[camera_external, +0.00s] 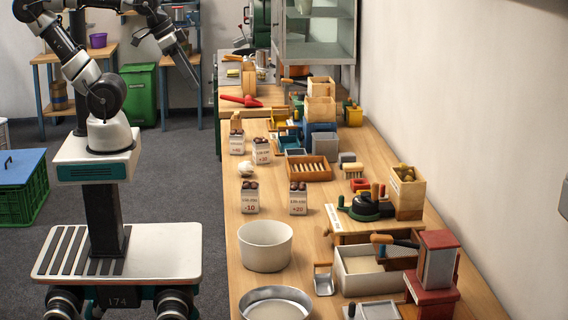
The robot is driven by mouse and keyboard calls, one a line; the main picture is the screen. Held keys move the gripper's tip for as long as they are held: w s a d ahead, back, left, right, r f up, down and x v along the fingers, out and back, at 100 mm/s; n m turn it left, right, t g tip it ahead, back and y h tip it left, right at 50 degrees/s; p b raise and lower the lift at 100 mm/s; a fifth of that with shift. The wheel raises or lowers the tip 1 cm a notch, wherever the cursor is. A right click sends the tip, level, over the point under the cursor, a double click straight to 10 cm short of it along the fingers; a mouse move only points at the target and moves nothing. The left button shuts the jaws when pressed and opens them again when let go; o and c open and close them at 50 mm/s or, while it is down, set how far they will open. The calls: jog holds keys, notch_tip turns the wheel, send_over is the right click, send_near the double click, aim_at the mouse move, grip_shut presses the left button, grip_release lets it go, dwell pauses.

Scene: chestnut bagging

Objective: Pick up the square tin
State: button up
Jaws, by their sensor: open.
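I cannot tell for sure which thing is the square tin. A pale open-topped box with squared corners (347,284) stands on the near right part of the bench, with a wooden-handled tool over its back edge. A flat light tray (378,311) lies in front of it, partly cut off by the picture's lower edge. My gripper (191,82) hangs in the air left of the bench's far part, well away from both. It is open, small in view and has nothing visible in it.
The wooden bench (215,178) is crowded. A white round tub (265,246) and a metal bowl (275,304) stand at its near left. Small labelled bags (298,200) stand farther back. A red and grey box (437,262) is at the near right.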

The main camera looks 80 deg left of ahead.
jog(key=shift+o, duration=1.2)
jog(key=m+g+b, duration=0.2)
jog(key=g+b, duration=0.4)
jog(key=b, duration=0.4)
send_over(250, 189)
notch_tip(250, 189, down, 18)
jog(key=f, duration=0.3)
jog(key=f+b, duration=0.1)
jog(key=f, duration=0.3)
jog(key=f+b, duration=0.1)
jog(key=f, duration=0.3)
jog(key=shift+w+a+f, duration=0.1)
jog(key=shift+a+f, duration=0.15)
jog(key=shift+a, duration=0.15)
jog(key=shift+d+f+b, duration=0.15)
jog(key=shift+f, duration=1.35)
jog(key=shift+d+f+b, duration=0.15)
jog(key=shift+f, duration=1.3)
